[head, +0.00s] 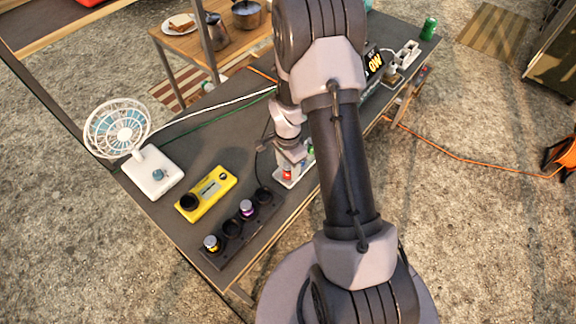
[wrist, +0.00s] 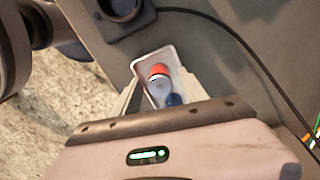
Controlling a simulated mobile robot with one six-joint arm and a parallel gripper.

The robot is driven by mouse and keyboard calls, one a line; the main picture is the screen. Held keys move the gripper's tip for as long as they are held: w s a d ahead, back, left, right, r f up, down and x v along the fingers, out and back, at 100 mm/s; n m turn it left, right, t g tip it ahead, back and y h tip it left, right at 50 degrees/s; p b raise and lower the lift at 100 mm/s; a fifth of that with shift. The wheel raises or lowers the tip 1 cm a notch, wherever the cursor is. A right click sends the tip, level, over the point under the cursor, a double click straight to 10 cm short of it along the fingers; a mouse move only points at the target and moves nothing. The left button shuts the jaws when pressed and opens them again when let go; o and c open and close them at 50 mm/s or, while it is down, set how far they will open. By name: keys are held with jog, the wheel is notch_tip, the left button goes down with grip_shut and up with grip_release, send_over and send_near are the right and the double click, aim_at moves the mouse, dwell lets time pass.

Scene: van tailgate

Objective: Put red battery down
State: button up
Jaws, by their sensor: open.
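The red battery (head: 287,172) is in a small white tray (head: 287,184) on the grey tabletop. In the wrist view the red battery (wrist: 159,74) sits inside the white tray (wrist: 143,64), between the fingers of my gripper (wrist: 163,88). The jaws are open, with a finger on each side of it; whether either touches it I cannot tell. A blue item (wrist: 174,100) is close beside it, partly hidden by the gripper body. In the head view my arm hides most of the gripper and part of the tray.
A dark holder (head: 232,248) with several round sockets lies left of the tray, holding a yellow and a purple battery (head: 247,208). A yellow meter (head: 206,193) and white fan (head: 150,171) stand beyond. A black cable (wrist: 235,35) runs beside the tray.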

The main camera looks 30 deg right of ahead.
notch_tip(320, 180, up, 13)
jog(key=p, duration=0.5)
notch_tip(320, 180, up, 16)
jog(key=n+t, duration=0.3)
jog(key=n, duration=0.1)
send_over(287, 165)
jog(key=s+a, duration=0.3)
jog(key=a, duration=0.4)
jog(key=s+a+r+n+t+y, duration=0.1)
jog(key=s+a+r+n, duration=0.3)
jog(key=s, duration=0.3)
jog(key=s+a+r+n+t+y, duration=0.1)
jog(key=s+a+r+n, duration=0.2)
jog(key=s+a+r, duration=0.2)
jog(key=shift+s+r+n+t, duration=0.4)
jog(key=shift+s+r, duration=0.1)
jog(key=shift+s, duration=0.75)
